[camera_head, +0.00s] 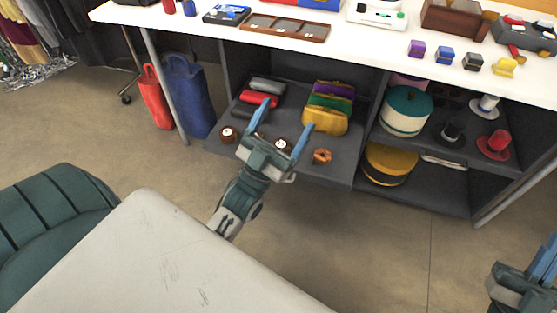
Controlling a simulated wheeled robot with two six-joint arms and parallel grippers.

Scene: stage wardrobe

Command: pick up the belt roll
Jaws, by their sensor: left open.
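Small rolls lie along the front of the low grey shelf (330,172): a dark red-brown roll (228,134) at the left, a dark brown roll (282,145) in the middle and an orange-brown roll (322,156) at the right. I cannot tell which one the task means by the belt roll. My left gripper (285,115) is open, its blue fingers reaching over the shelf. In the picture the middle roll shows between its fingers, near the palm; no contact can be made out. My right gripper (545,260) is at the lower right edge, partly cut off, away from the shelf.
Dark and red cases (259,99) and several coloured purses (326,121) stand behind the rolls. A white tabletop (350,42) overhangs the shelf. Hat boxes (406,110) and small hats (495,144) fill the right compartments. Red and blue bags (187,95) stand left.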

